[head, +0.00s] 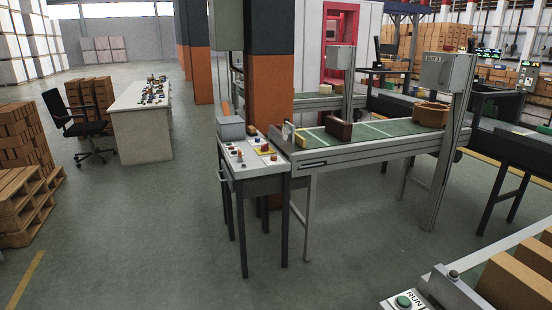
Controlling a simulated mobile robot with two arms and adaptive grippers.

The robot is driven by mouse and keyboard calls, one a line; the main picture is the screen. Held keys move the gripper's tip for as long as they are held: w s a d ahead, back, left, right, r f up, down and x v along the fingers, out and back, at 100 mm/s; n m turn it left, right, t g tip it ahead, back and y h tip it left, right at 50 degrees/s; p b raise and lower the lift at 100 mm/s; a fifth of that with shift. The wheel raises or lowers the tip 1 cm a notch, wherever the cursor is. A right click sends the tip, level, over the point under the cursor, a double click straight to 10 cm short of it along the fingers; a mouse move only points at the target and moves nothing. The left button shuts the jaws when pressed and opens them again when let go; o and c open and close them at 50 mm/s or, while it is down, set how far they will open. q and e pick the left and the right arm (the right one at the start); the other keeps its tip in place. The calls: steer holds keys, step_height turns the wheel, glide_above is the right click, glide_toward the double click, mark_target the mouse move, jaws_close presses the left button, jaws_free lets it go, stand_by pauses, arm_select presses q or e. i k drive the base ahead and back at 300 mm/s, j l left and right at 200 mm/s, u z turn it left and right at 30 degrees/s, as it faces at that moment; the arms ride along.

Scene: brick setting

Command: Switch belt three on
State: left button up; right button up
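Neither of my grippers shows in the head view. A green conveyor belt (372,133) runs from the middle to the right, with a brown block (338,130) and a brown basket (431,115) on it. A grey box (446,72) on a post beside this belt has a small label, too small to read surely. At the belt's left end stands a control desk (252,158) with several small buttons and knobs. At the bottom right, a nearer belt has a green button (403,301) beside the word RUN. Which belt is number three I cannot tell.
An orange and black column (269,90) stands behind the control desk. A white table (140,135), an office chair (75,128) and wooden pallets (22,195) with brick stacks are at the left. The grey floor (150,240) in front is clear.

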mark_target(264, 147)
steer(key=i+l, duration=0.1)
steer(key=i, duration=0.35)
steer(key=i+u, duration=0.15)
steer(key=i, duration=0.35)
steer(key=i+l, duration=0.2)
steer(key=i, duration=0.25)
steer(key=i+j+u, duration=0.2)
steer(key=i+j, duration=0.3)
steer(key=i+l+u, duration=0.1)
steer(key=i, duration=0.35)
steer(key=i+l+u, duration=0.1)
steer(key=i, duration=0.3)
steer(key=i+l+u, duration=0.1)
steer(key=i+l, duration=0.2)
steer(key=i, duration=0.1)
